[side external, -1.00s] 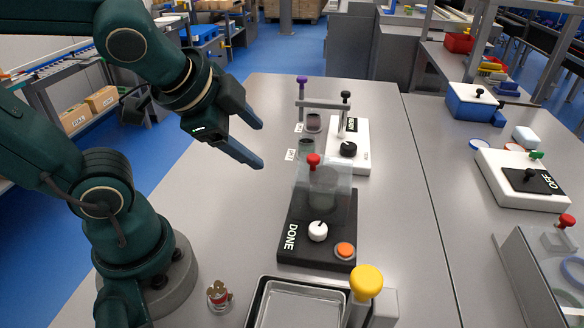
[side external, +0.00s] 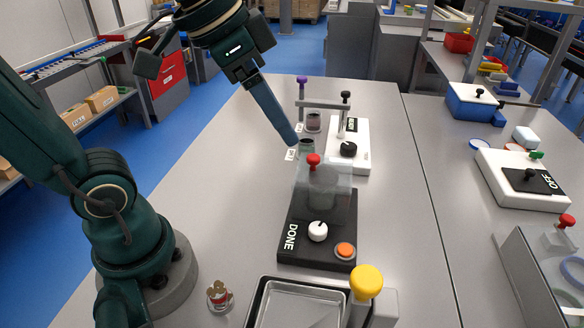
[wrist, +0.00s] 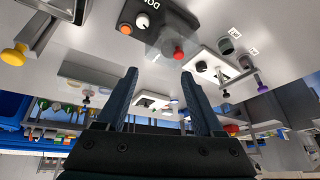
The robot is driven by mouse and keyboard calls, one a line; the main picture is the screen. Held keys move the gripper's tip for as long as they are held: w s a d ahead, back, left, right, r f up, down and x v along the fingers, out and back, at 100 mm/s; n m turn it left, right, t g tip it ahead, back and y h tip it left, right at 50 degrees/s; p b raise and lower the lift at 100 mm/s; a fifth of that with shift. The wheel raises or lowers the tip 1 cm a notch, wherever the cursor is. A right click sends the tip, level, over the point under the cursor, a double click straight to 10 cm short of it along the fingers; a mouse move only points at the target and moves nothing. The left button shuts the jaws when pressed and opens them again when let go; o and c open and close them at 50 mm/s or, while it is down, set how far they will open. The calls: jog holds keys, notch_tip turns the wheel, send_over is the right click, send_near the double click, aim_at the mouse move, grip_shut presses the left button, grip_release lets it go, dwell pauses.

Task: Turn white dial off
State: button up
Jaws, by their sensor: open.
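The white dial (side external: 318,231) sits on a black base (side external: 292,247) marked DONE, beside an orange button (side external: 345,250). Behind the dial on the same base stands a clear cover with a red knob (side external: 313,160). The dial also shows in the wrist view (wrist: 143,21), near the top. My gripper (side external: 294,142) is above the table, behind and left of the dial, well apart from it. Its blue fingers point down; in the wrist view my gripper (wrist: 160,82) is open with nothing between the fingers.
A white unit with a black dial (side external: 348,149) stands behind the black base, with a purple-knobbed post (side external: 302,82) near it. A metal tray (side external: 300,304) and a yellow knob (side external: 367,281) are in front. The table left of the base is clear.

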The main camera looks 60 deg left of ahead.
jog(key=w+r+m, duration=0.1)
jog(key=w, duration=0.6)
jog(key=shift+w+a+r+g+h, duration=0.15)
jog(key=shift+a+r+g+h, duration=0.15)
jog(key=shift+a+g, duration=0.1)
